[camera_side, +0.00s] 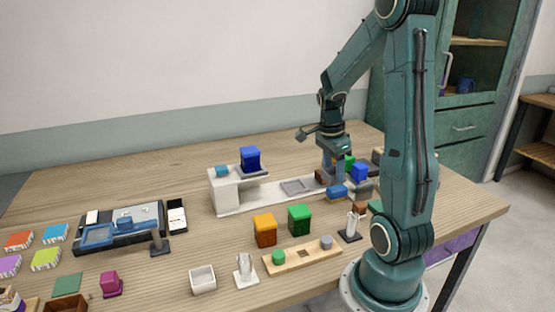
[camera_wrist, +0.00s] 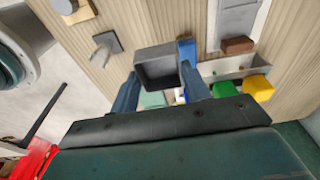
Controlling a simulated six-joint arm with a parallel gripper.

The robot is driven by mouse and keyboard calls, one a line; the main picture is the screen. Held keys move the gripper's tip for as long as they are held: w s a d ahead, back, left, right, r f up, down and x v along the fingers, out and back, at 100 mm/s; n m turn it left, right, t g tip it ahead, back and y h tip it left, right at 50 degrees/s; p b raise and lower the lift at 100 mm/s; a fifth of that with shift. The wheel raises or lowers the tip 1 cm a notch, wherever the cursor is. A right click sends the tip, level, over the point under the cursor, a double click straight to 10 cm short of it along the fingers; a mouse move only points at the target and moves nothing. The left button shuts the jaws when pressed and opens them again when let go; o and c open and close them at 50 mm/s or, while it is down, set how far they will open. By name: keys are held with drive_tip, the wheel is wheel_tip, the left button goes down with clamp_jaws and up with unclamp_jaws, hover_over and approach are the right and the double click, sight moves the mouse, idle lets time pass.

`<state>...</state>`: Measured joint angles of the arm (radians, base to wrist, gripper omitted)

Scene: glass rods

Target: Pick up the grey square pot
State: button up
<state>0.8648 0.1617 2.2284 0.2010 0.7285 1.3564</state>
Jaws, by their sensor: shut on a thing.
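The grey square pot (camera_wrist: 157,66) shows in the wrist view, with its open top and dark inside facing the camera. My gripper (camera_wrist: 160,88) has one blue finger on each side of it and is shut on it. In the side view my gripper (camera_side: 333,172) is low over the right part of the table, among small blocks. I cannot make out the pot for certain there, or tell whether it touches the table.
A blue block (camera_wrist: 187,49) is close beside the pot in the wrist view. A grey tray (camera_side: 297,187) lies left of my gripper in the side view. A holder with a rod (camera_side: 351,226) is nearby.

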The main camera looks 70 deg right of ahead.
wheel_tip(320, 180, up, 8)
drive_tip(key=shift+r, duration=0.2)
